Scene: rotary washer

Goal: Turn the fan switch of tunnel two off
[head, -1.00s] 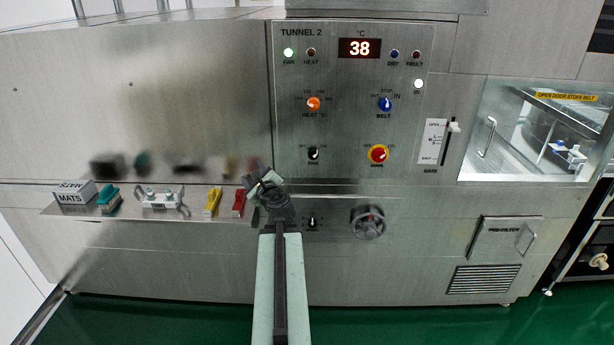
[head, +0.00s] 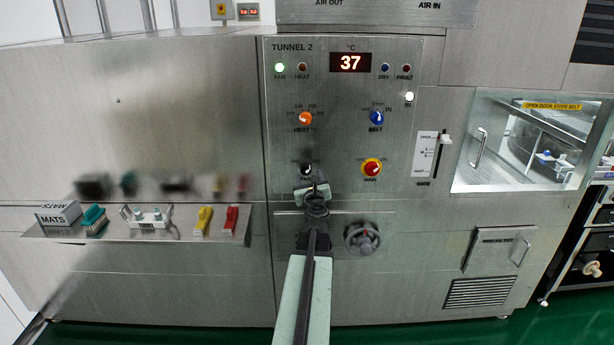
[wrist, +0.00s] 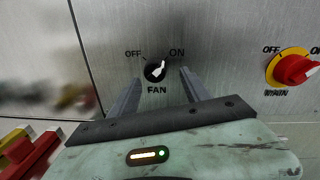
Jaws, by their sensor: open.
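The tunnel two fan switch is a small black rotary knob (head: 306,170) with a white pointer, low on the Tunnel 2 panel. In the wrist view the fan knob (wrist: 155,70) has its pointer toward ON, up and to the right. My gripper (head: 312,188) is just below the knob in the head view. In the wrist view my gripper's two fingers (wrist: 156,80) are apart, one on each lower side of the knob, with nothing between them. I cannot tell if they touch the panel.
The red and yellow MAIN switch (head: 371,168) is right of the fan knob. The HEAT knob (head: 305,119) and BELT knob (head: 377,118) are above. A handwheel (head: 362,238) sits below right. A shelf (head: 120,239) with brushes and a MATS box is at left.

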